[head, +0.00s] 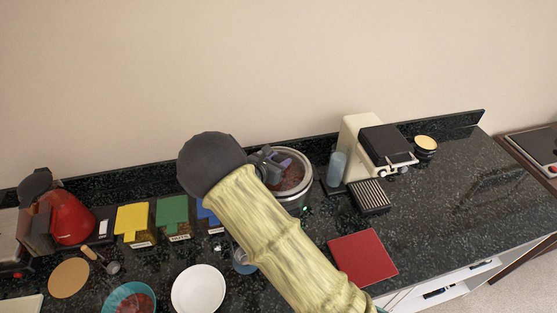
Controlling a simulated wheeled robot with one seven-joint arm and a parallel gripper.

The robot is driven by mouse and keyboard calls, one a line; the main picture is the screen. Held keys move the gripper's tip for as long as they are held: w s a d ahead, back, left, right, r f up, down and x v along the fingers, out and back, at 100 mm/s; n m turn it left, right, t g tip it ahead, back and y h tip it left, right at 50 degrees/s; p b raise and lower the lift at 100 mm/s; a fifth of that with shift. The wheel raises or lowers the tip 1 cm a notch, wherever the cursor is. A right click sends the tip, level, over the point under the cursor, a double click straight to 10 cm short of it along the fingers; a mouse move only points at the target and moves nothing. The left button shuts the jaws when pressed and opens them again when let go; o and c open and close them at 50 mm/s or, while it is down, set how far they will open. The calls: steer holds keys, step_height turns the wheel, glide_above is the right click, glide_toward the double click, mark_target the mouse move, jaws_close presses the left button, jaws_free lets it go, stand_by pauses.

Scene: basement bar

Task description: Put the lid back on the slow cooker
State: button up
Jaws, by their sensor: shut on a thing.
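The slow cooker (297,204) stands at the back middle of the dark counter, a round pot with a light metal wall. Reddish-brown food shows inside its rim, and a small green light is on its front right. My gripper (273,167) is over the left part of the cooker's opening, coming from the left. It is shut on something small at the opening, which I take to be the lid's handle. The lid itself is hard to make out, and I cannot tell whether it touches the rim. My arm hides the cooker's left side.
A cream coffee machine (358,136) and a jar (425,146) stand to the right. A red square mat (362,257) lies in front. Yellow (132,220) and green (172,212) boxes, a white bowl (198,290) and a teal bowl (112,299) are left. The right counter is clear.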

steer(key=shift+f, duration=0.1)
steer(key=o, duration=1.3)
steer(key=shift+c, duration=0.2)
steer(key=shift+r+p, duration=0.55)
steer(key=shift+r, duration=0.05)
steer(key=b+v, duration=0.3)
steer(key=v, duration=0.9)
steer(key=shift+d, duration=0.1)
